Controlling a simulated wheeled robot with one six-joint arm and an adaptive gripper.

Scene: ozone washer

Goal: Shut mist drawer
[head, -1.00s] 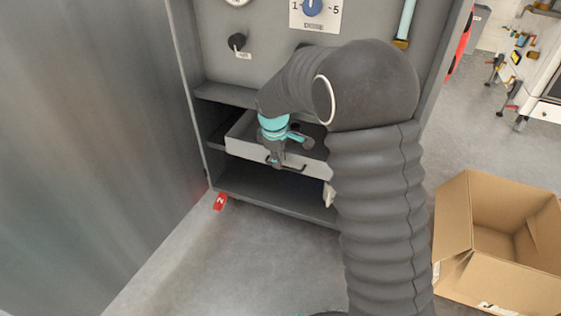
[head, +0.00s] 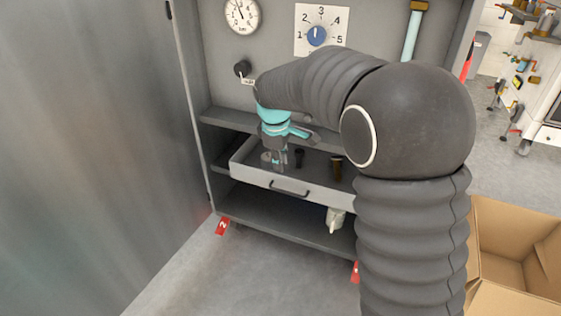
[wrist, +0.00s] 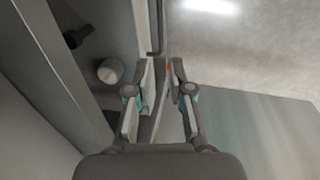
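The mist drawer (head: 248,174) is a pale grey tray pulled partway out of the cabinet, with a dark handle (head: 289,190) on its front. Small dark cylinders stand inside it. My gripper (head: 276,162) points down over the left part of the drawer in the head view, near the front wall. In the wrist view my gripper (wrist: 163,74) has its two fingers apart with nothing held between them. The drawer front (wrist: 142,32) and handle (wrist: 155,28) show just beyond the fingers there. Whether a finger touches the front wall cannot be told.
The cabinet panel above carries a gauge (head: 241,14), a blue dial (head: 317,36) and a black knob (head: 242,68). A grey door or wall (head: 90,150) stands close at left. An open cardboard box (head: 515,255) is on the floor at right. The shelf below the drawer is mostly empty.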

